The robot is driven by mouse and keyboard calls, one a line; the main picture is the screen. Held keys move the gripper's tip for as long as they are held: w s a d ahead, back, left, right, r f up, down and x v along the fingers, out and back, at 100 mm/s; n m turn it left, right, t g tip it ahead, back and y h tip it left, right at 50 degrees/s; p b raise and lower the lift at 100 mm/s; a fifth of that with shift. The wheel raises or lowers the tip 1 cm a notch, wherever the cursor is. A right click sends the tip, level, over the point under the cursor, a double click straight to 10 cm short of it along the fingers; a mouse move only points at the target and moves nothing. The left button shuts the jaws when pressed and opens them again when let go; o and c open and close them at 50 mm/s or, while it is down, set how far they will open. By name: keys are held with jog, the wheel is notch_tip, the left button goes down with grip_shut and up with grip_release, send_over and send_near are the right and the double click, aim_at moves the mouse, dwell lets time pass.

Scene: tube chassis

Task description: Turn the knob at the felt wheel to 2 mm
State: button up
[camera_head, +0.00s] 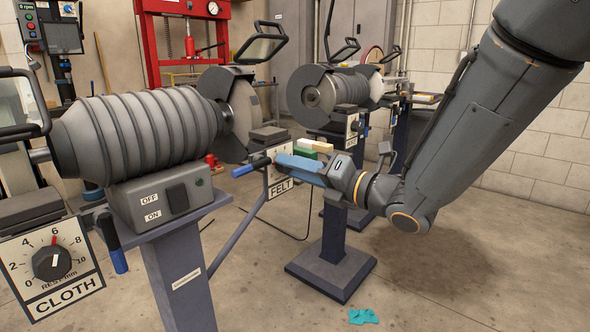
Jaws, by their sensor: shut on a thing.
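The felt wheel (244,112) is the grey disc at the right end of the near polishing machine. Below its rest hangs a small white dial plate labelled FELT (281,189). My gripper (281,161) reaches in from the right, its blue fingers against the front of this plate. It is shut on the felt knob, which the fingers hide. The felt scale and pointer are also covered, so the setting cannot be read. A blue-handled lever (244,170) sticks out just left of the plate.
The cloth wheel's dial (52,263) at lower left points at about 6. The machine's pedestal (181,285) stands left of the arm. Behind are another grinder (325,95) and a red press (190,45). A teal rag (363,316) lies on the otherwise open floor at front.

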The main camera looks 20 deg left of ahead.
jog(key=shift+f, duration=0.1)
jog(key=o, duration=1.1)
jog(key=shift+c, duration=0.2)
jog(key=shift+d, duration=0.1)
jog(key=v, duration=0.7)
jog(key=shift+s+d, duration=0.2)
jog(key=shift+d, duration=0.1)
